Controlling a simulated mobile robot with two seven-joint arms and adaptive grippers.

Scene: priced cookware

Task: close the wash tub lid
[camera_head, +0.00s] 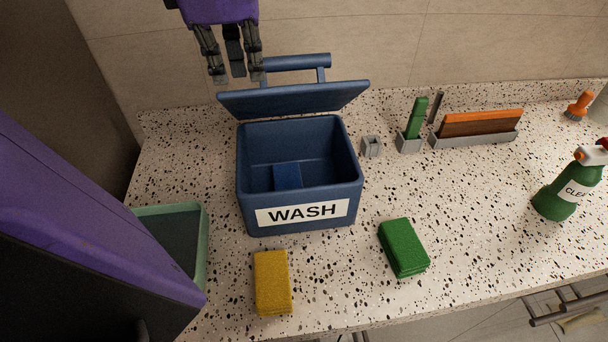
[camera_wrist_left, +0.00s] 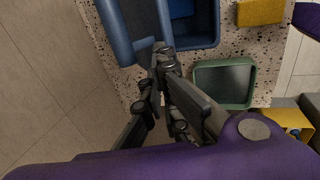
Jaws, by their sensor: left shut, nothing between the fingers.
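The blue wash tub (camera_head: 300,190) stands on the speckled counter with a white WASH label on its front. Its lid (camera_head: 294,98) is raised at the back edge, with a bar handle (camera_head: 297,63) on its far side. A blue block (camera_head: 287,177) lies inside the tub. My left gripper (camera_head: 236,76) is shut and empty, above and behind the lid's left part, and no contact with the lid shows in the head view. In the left wrist view the fingers (camera_wrist_left: 160,75) appear close to the blue lid (camera_wrist_left: 128,28). My right gripper is not in view.
A green tray (camera_head: 205,235) is left of the tub. A yellow sponge (camera_head: 272,282) and a green sponge (camera_head: 403,248) lie in front. Grey holders with a brush and boards (camera_head: 480,124) stand at the right, with a green spray bottle (camera_head: 556,198) farther right. The wall is behind.

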